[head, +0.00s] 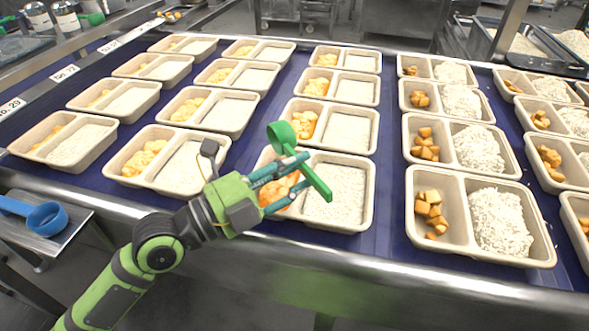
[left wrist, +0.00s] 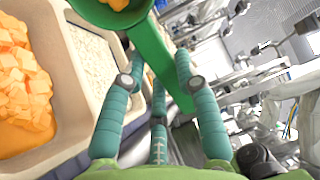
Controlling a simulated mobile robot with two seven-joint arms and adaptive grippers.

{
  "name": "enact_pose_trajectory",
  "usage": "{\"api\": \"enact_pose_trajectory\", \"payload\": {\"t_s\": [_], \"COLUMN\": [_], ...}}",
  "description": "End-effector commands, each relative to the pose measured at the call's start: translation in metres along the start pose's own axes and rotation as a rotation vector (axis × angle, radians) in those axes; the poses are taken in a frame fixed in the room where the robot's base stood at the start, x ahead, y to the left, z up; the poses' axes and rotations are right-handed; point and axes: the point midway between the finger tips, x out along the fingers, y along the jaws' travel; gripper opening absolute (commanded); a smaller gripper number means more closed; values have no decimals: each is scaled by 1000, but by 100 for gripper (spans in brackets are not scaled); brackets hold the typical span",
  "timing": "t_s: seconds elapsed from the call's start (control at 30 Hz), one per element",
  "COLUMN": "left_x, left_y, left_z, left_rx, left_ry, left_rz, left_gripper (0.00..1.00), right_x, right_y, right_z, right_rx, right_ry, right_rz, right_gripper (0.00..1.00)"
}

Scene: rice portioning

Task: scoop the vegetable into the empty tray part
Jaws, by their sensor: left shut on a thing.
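My left gripper (head: 305,171) is shut on the handle of a green scoop (head: 281,136), above the front middle tray (head: 368,205). The scoop's bowl is at the far side of the gripper, and the handle slants down to the right. In the left wrist view the green scoop (left wrist: 151,45) lies between my fingers, with some orange vegetable (left wrist: 116,3) in its bowl. The tray's left part holds orange vegetable pieces (head: 284,190), partly hidden by the gripper. Its right part holds a flat, pale, grainy layer (head: 340,190). My right gripper is not in view.
Several two-part trays stand in rows on the blue belt (head: 391,238). Trays to the right hold orange cubes (head: 430,210) and white rice mounds (head: 500,220). A blue scoop (head: 45,217) lies on a metal stand at left. A metal rail (head: 450,277) runs along the front.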

Motion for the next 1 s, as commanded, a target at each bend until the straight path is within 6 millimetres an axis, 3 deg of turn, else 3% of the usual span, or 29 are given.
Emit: {"api": "enact_pose_trajectory", "payload": {"t_s": [0.17,0.6,1.0], "left_x": [1,5,5], "left_y": [-6,-48,-50], "left_z": [0,0,0], "left_rx": [1,2,0], "left_ry": [0,0,0], "left_rz": [-1,0,0], "left_gripper": [0,0,0], "right_x": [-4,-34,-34], "right_y": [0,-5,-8], "right_z": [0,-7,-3], "right_rx": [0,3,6], "right_ry": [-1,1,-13], "right_rz": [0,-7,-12], "right_gripper": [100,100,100]}}
